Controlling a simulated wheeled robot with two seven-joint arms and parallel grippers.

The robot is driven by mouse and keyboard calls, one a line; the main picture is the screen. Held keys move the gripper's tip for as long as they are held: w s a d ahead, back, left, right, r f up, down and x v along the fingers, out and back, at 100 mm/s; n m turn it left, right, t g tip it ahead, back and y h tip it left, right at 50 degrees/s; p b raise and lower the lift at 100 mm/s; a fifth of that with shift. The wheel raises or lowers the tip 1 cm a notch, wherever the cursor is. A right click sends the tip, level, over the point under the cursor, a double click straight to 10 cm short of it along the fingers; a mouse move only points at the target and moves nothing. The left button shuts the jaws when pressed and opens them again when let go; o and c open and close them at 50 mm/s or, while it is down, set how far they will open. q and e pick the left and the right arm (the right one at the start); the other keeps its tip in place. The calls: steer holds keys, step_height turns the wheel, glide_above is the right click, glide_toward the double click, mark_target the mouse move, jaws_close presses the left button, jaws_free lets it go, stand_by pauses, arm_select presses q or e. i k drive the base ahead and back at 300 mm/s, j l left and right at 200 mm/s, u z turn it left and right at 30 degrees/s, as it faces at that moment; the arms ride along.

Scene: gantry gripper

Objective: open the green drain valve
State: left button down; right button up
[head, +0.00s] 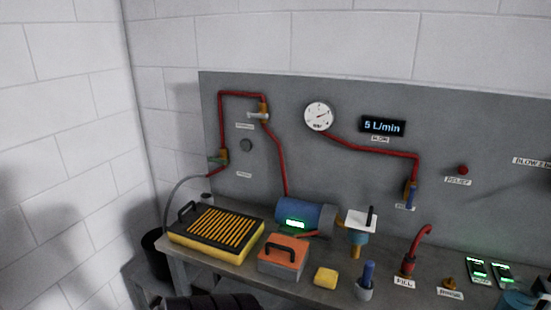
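A small valve with a brass body and a green lever (216,160) sits low on the left side of the grey panel, at the lower end of a red pipe. The lever points to the left and looks roughly level. A short red piece and a grey hose (177,191) run from below the valve down to the left, toward a black bucket (153,241) beside the bench. Neither gripper's fingers can be seen. A dark ribbed shape shows at the bottom edge, and I cannot tell what it is.
The bench (203,255) holds a yellow-black slatted tray (177,238), an orange toolbox (283,263), a yellow sponge (325,278) and a blue motor (300,215). A white-handled valve (258,115), a gauge (319,116) and a "5 L/min" display (382,126) are on the panel (330,180).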

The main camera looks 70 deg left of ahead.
mark_target(210, 160)
steer(key=u, duration=2.65)
steer(key=i+j+z, duration=0.15)
steer(key=z, duration=0.2)
steer(key=i+j+z, duration=0.1)
steer(key=j+z, duration=0.45)
steer(key=z, duration=0.15)
steer(key=i, duration=0.05)
